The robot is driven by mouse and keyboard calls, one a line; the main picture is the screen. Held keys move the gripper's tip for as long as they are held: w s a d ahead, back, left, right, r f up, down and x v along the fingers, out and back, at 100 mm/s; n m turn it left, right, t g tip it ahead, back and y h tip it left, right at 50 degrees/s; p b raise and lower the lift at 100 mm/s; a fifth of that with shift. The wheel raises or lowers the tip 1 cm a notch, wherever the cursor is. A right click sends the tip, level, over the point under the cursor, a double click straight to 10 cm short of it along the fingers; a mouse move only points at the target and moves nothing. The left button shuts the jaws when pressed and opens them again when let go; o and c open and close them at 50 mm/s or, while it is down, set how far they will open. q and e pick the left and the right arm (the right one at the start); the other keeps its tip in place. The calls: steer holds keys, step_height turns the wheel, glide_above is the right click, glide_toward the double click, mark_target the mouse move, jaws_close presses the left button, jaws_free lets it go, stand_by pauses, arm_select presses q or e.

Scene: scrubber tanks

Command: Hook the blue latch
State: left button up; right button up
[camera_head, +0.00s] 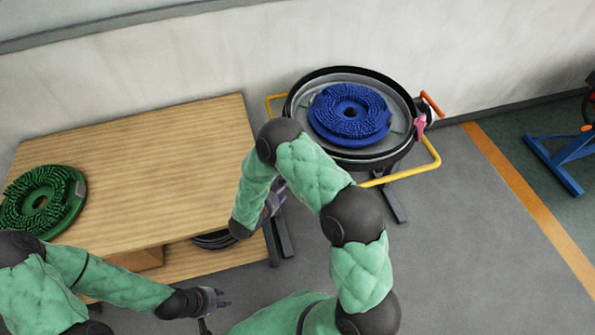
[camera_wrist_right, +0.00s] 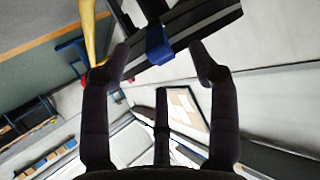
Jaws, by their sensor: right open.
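The blue latch (camera_wrist_right: 158,45) shows in the right wrist view, against the dark rim of the round scrubber tank (camera_wrist_right: 190,30). My right gripper (camera_wrist_right: 160,62) is open and empty, its fingers spread either side of the latch in the picture; I see no contact. In the head view the tank (camera_head: 290,108) stands at the upper middle, and my right gripper (camera_head: 273,198) is partly hidden by its arm, below the tank's left side. The latch is not visible there. My left gripper (camera_head: 220,304) is open and empty at the table's front edge.
A blue brush disc (camera_head: 350,113) lies in the tank. A pink latch (camera_head: 420,124) and an orange handle (camera_head: 432,104) are on its right. A yellow bar (camera_head: 405,174) runs around it. A green brush disc (camera_head: 42,200) lies on the wooden table (camera_head: 150,170).

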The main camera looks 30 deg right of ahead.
steer(key=w+d+f+m+h, duration=0.1)
steer(key=w+d, duration=0.2)
steer(key=d, duration=0.6)
steer(key=shift+w+d+f+g+h+b, duration=0.25)
steer(key=shift+w+f+g+h+b, duration=0.05)
steer(key=shift+g+h+b, duration=0.15)
jaws_close()
